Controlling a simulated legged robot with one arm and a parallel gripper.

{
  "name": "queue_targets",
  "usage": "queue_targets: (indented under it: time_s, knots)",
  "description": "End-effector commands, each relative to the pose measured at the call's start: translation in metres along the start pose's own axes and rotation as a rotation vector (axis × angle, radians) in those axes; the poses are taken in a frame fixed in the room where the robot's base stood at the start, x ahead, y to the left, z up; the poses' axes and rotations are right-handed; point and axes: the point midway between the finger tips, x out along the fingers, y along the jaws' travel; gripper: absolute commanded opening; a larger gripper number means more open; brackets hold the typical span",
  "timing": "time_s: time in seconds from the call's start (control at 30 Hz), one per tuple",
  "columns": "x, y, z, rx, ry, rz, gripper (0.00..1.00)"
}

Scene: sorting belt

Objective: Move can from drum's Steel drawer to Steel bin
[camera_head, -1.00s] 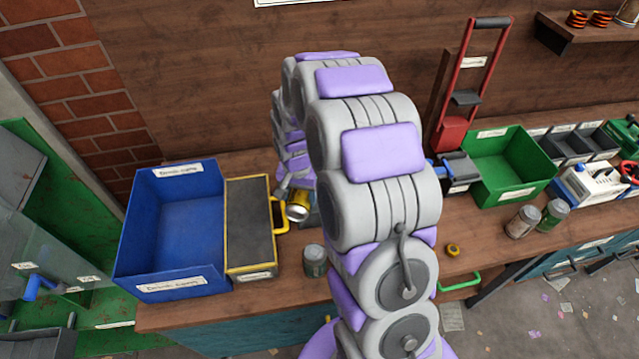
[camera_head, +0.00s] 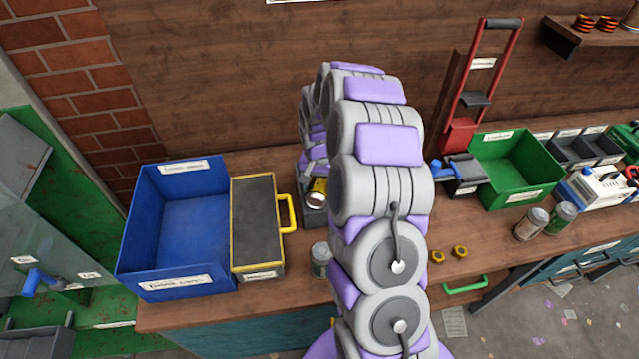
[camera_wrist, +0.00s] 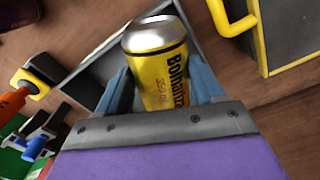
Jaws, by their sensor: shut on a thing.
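A yellow can with a silver top (camera_wrist: 160,72) is between the blue-grey fingers of my gripper (camera_wrist: 158,84), which is shut on it. In the head view the can (camera_head: 317,192) shows just left of my arm, and the fingers are mostly hidden behind my arm. A small dark grey bin (camera_head: 312,216) is below the can, partly hidden by my arm. In the wrist view the bin's pale rim (camera_wrist: 88,62) passes behind the can. I cannot read its label. I cannot tell whether the can touches the bin. The drum's Steel drawer is not clearly identifiable.
A blue bin (camera_head: 140,225) and a yellow-edged case (camera_head: 257,262) with a yellow handle stand left of the can. Another can (camera_head: 321,258) stands near the bench front. A green bin (camera_head: 536,181) and two cans (camera_head: 530,224) are at right.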

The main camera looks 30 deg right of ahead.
Motion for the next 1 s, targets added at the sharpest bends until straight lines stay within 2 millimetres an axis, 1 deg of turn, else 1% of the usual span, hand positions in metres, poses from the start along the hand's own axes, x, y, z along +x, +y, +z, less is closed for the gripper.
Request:
queue_targets:
  time_s: [0.13, 0.3, 0.67, 0.7, 0.93, 1.0]
  knots:
    - [-0.001, 0.004, -0.003, 0.001, -0.002, -0.004, 0.39]
    - [0.005, 0.006, -0.005, 0.002, -0.005, -0.006, 0.39]
    - [0.011, 0.001, 0.000, 0.002, -0.001, 0.000, 0.39]
    - [0.011, 0.001, 0.000, 0.002, -0.001, 0.000, 0.69]
    - [0.011, 0.003, -0.003, 0.002, -0.002, -0.004, 0.92]
    - [0.011, 0.004, -0.004, 0.002, -0.003, -0.004, 0.93]
